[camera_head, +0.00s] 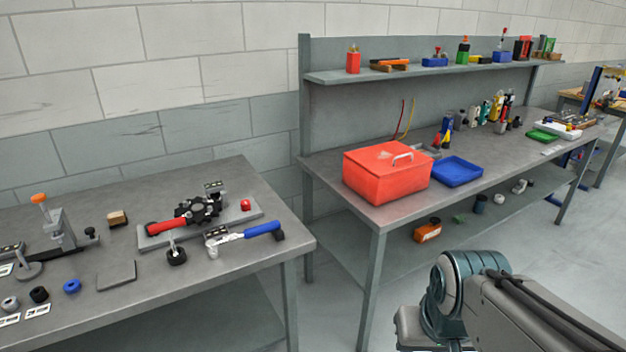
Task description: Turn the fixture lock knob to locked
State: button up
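On the left grey workbench (215,185) lies a flat grey plate (225,224) carrying a black round fixture (200,208) with a lobed rim. A red handle (166,228) sticks out at the plate's left. A small red knob-like piece (245,204) sits at its right end. A black knob (176,256) with an upright metal pin stands at the plate's front edge. I cannot tell which of these is the lock knob, nor read any locked mark. My arm shows at the lower right, apart from this bench; my gripper is out of view.
A blue-handled tool (262,229) lies in front of the plate. A clamp fixture (62,232) and several small rings stand at the left. A second bench holds a red box (388,172) and blue tray (457,171). A floor gap separates the benches.

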aim_at(245, 205)
jog(key=z, duration=0.2)
jog(key=i, duration=1.45)
jog(key=u, duration=1.05)
jog(key=i, duration=0.3)
jog(key=u, duration=0.3)
